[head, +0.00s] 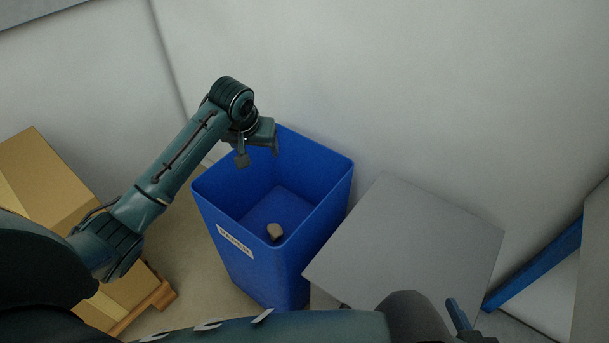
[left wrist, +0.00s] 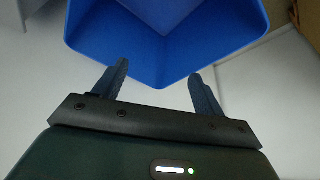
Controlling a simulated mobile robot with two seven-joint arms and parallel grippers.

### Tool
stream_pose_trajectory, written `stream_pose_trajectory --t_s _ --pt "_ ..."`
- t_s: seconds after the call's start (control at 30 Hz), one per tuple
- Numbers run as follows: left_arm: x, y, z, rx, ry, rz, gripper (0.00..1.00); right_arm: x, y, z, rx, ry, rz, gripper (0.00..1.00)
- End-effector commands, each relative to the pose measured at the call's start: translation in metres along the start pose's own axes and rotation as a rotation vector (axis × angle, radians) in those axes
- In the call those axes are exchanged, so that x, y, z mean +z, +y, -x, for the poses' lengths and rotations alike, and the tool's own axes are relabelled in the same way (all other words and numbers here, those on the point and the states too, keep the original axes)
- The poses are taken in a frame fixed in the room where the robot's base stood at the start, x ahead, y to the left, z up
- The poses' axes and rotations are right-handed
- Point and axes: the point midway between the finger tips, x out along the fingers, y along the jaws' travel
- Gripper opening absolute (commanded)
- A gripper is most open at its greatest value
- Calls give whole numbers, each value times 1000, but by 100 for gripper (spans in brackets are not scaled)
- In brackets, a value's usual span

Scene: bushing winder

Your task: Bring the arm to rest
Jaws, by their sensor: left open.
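My left gripper (head: 258,158) is above the back left rim of a blue bin (head: 323,207). Its two fingers are apart with nothing between them. In the left wrist view the open fingers of the left gripper (left wrist: 155,92) show against the bin (left wrist: 160,62). My other arm crosses the bottom of the head view.
A grey square-topped surface (head: 410,235) stands right of the bin. Cardboard boxes (head: 42,180) on a wooden pallet (head: 150,306) are at the left. A pale wall (head: 400,80) rises behind the bin. A blue beam (head: 535,263) slants at the right.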

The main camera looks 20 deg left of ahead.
Motion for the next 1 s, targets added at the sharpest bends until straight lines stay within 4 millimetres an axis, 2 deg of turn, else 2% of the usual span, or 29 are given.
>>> stream_pose_trajectory --t_s 0.17,0.27,0.37,0.43,0.57,0.67,0.8,1.0 --pt "2 1 -1 3 1 -3 71 4 0 3 -4 -11 7 36" --pt "13 10 -10 27 15 -25 71 4 0 3 -3 -10 6 36" --pt "38 28 -26 79 55 -73 71 3 0 2 -2 -8 5 36" --pt "63 46 -36 134 99 -114 71 2 0 2 -2 -7 5 36" --pt "110 76 -44 237 204 -175 71 2 0 2 -1 -6 4 36" --pt "144 95 -40 307 290 -205 71 2 0 2 -1 -5 4 36" --pt "187 113 -20 381 419 -220 71 2 0 2 -1 -5 4 36" --pt "226 119 20 421 586 -216 71 1 0 2 -1 -5 4 36"
